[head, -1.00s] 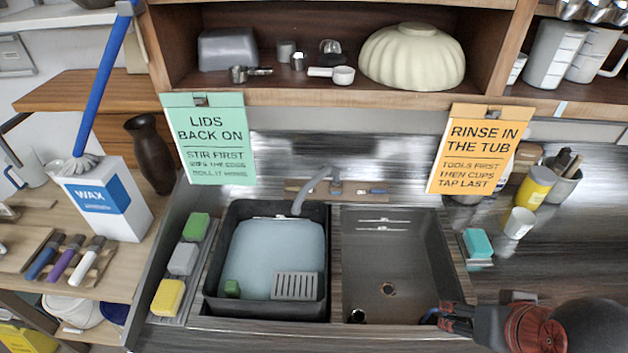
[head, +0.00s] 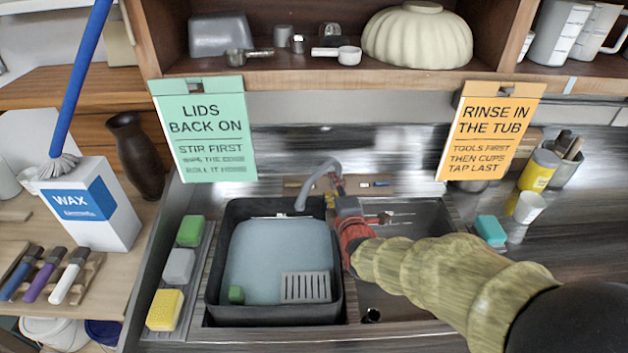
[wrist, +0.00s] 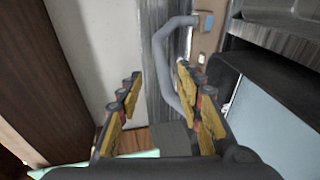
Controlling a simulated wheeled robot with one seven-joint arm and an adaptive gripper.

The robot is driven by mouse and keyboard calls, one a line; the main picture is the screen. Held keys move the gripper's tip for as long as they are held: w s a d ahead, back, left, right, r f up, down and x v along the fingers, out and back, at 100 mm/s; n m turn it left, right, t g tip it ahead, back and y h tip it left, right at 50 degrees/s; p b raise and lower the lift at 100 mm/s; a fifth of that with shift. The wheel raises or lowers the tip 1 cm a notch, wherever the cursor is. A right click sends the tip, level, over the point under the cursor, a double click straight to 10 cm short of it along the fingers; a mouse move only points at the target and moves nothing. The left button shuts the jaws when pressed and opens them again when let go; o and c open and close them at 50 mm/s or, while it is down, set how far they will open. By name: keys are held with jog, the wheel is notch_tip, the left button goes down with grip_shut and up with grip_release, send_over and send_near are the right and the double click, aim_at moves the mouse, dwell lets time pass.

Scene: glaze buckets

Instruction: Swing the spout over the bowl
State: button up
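The grey curved spout (head: 318,182) rises at the back of the sink, its end over the back of a dark tub (head: 213,270) in the left sink bay. The right sink bay (head: 405,300) is a bare bowl, partly hidden by my arm. My gripper (head: 338,186) is at the back of the sink, just right of the spout. In the wrist view my gripper (wrist: 160,100) is open, fingers apart. The spout (wrist: 160,50) there runs down beside the right finger, partly behind it; I cannot tell whether they touch.
Sponges (head: 178,267) lie on a left strip. Two hanging signs (head: 203,130) (head: 490,130) and a shelf (head: 300,66) overhang the back. A wax box (head: 90,205) stands left.

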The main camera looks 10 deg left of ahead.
aim_at(318, 178)
jog(key=w+a+f, duration=0.1)
jog(key=w+a, duration=0.1)
jog(key=w+a+f+n+b, duration=0.1)
jog(key=w+a, duration=0.1)
jog(key=w, duration=0.1)
jog(key=w+a+n+b, duration=0.1)
jog(key=w+a, duration=0.1)
jog(key=shift+w+f+t+y, duration=0.2)
jog(key=shift+f+t+y, duration=0.1)
jog(key=shift+f+t, duration=0.1)
jog(key=c, duration=0.3)
grip_shut()
dwell(0.6)
